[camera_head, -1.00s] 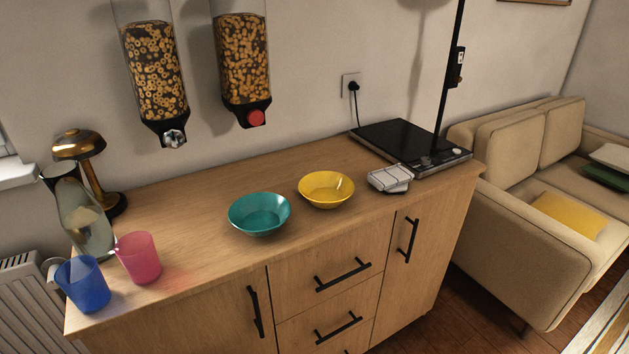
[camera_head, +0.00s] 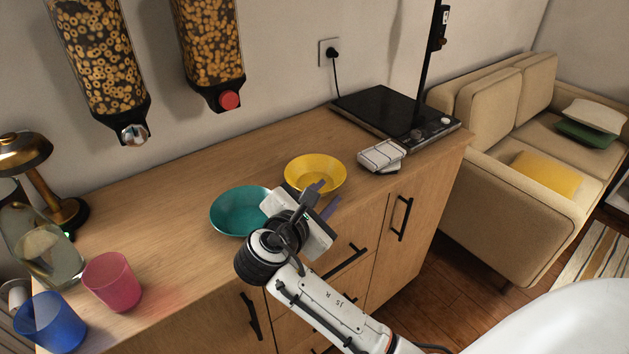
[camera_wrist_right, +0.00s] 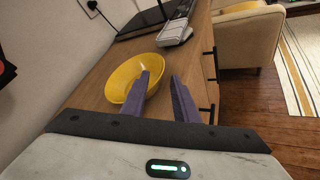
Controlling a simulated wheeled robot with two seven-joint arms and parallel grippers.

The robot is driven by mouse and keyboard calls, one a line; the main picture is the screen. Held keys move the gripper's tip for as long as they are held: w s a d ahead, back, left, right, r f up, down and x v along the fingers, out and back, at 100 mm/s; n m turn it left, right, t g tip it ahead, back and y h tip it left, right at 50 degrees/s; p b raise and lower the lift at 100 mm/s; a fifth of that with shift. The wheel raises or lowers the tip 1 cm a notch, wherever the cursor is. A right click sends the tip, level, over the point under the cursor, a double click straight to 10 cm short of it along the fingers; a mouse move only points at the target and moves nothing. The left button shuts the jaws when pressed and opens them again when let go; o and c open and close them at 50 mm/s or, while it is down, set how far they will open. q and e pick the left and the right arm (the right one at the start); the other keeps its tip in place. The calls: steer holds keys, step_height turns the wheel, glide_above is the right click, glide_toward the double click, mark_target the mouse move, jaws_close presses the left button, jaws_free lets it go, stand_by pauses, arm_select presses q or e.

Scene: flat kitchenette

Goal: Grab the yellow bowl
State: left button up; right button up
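The yellow bowl (camera_head: 315,172) stands upright on the wooden counter, right of the teal bowl (camera_head: 236,212). My right gripper (camera_head: 325,196) is at the counter's front edge, just in front of the yellow bowl. In the right wrist view the yellow bowl (camera_wrist_right: 127,78) lies ahead and to the left of the fingers. The two purple fingers (camera_wrist_right: 160,98) are apart with nothing between them, and the left finger overlaps the bowl's near right rim in the picture. I cannot tell whether it touches. My left gripper is not in view.
A small stack of white and grey items (camera_head: 382,156) and a black hob (camera_head: 394,117) are right of the bowl. Pink (camera_head: 112,281) and blue (camera_head: 50,322) cups stand at the left. Cereal dispensers (camera_head: 209,45) hang above. The counter (camera_head: 262,150) behind the bowls is clear.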

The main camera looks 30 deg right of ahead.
steer(key=x, duration=0.5)
jaws_close()
